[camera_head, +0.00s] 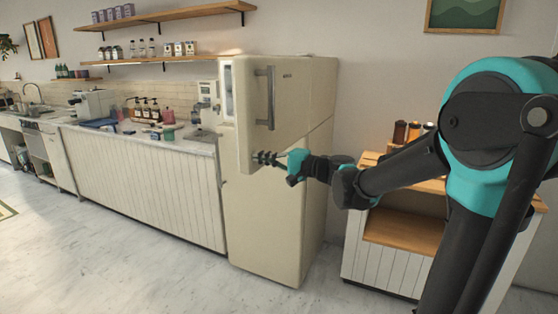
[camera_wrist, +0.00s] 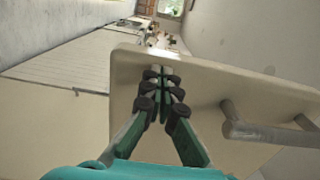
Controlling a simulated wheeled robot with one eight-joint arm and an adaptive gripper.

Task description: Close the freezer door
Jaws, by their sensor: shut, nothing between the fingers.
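The freezer door (camera_head: 294,100) is the upper door of the cream fridge. It stands ajar, its free left edge out from the body, and a strip of pale interior (camera_head: 228,80) shows beside it. The door handle (camera_head: 271,97) is a vertical bar near the free edge; it also shows in the wrist view (camera_wrist: 255,130). My gripper (camera_head: 258,157) is shut and empty at the door's lower corner on the handle side. In the wrist view the fingertips (camera_wrist: 160,72) are against or very close to the door face (camera_wrist: 205,78); contact is not certain.
The lower fridge door (camera_head: 262,225) looks shut. A long white counter (camera_head: 145,185) with bottles and cups runs left of the fridge. A wooden-topped cabinet (camera_head: 400,232) stands to the right, beneath my arm. The floor in front is clear.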

